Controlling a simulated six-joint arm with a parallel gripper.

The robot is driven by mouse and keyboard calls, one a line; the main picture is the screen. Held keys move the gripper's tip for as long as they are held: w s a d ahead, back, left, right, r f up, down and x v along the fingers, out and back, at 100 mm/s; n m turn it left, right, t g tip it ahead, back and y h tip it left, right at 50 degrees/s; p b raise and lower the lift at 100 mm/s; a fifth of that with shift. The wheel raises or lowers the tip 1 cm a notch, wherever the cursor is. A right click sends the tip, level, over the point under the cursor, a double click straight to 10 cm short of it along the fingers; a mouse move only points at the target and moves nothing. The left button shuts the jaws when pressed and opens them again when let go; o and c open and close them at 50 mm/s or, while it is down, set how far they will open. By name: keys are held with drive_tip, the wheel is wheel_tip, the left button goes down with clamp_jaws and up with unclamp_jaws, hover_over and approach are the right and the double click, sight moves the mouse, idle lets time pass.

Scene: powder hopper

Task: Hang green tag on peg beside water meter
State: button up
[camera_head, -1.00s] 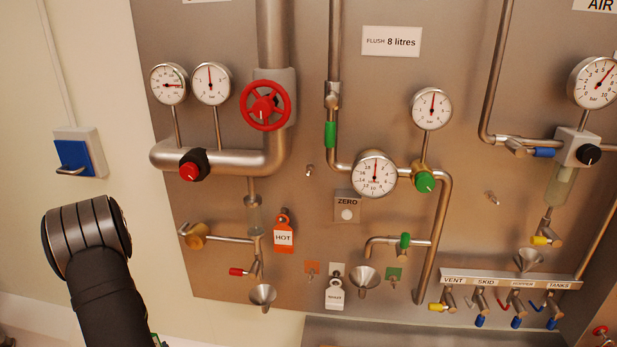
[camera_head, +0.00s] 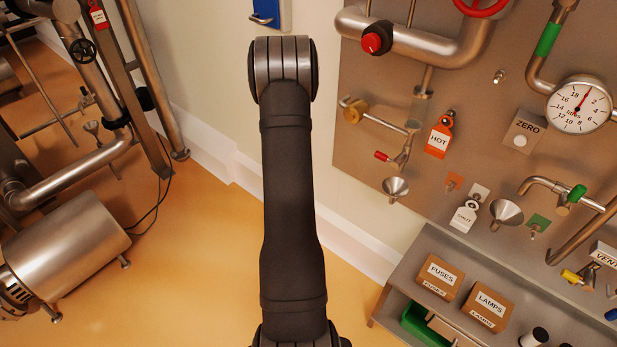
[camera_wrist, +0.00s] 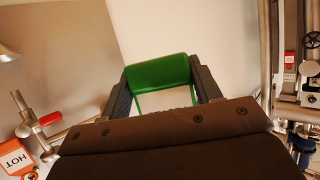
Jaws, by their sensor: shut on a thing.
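The green tag (camera_wrist: 158,73) is between the two jaws of my gripper (camera_wrist: 160,84) in the wrist view, with a pale face below its green edge. My gripper is shut on it. The head view shows my arm but not the gripper or the green tag. The water meter (camera_head: 580,104) is a round white dial marked in litres at the right edge of the head view. A small bare metal peg (camera_head: 498,76) sticks out of the panel to its left. The held tag is apart from the peg.
An orange HOT tag (camera_head: 439,138) hangs left of the meter, and a white tag (camera_head: 465,216) hangs lower. Funnels (camera_head: 506,213) and pipes jut from the panel (camera_head: 400,90). A shelf with FUSES and LAMPS boxes (camera_head: 437,278) stands below. Floor at left is partly open.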

drive_tip(key=w+d+r+m+h, duration=0.15)
drive_tip(key=d+r, duration=0.25)
drive_tip(key=d, duration=0.4)
drive_tip(key=w+d+r+m+g+h, duration=0.1)
drive_tip(key=d+r+m+h, duration=0.1)
drive_tip(key=d+r, duration=0.45)
drive_tip(key=w+d+r+m+h, duration=0.1)
drive_tip(key=d+r+h, duration=0.15)
drive_tip(key=d, duration=0.65)
drive_tip(key=s+d+r+m+g+h, duration=0.2)
drive_tip(key=s+d+r, duration=0.45)
drive_tip(key=d, duration=0.25)
drive_tip(key=s+d+r+m+g+h, duration=0.1)
drive_tip(key=s+d+r+m, duration=0.1)
drive_tip(key=s+d+r, duration=0.5)
drive_tip(key=shift+w+d+f, duration=0.2)
drive_tip(key=shift+w+d, duration=2.1)
drive_tip(key=shift+d, duration=0.15)
drive_tip(key=shift+w+d+f, duration=0.2)
drive_tip(key=shift+w+d, duration=2.1)
drive_tip(key=shift+d, duration=0.15)
drive_tip(key=o, duration=1)
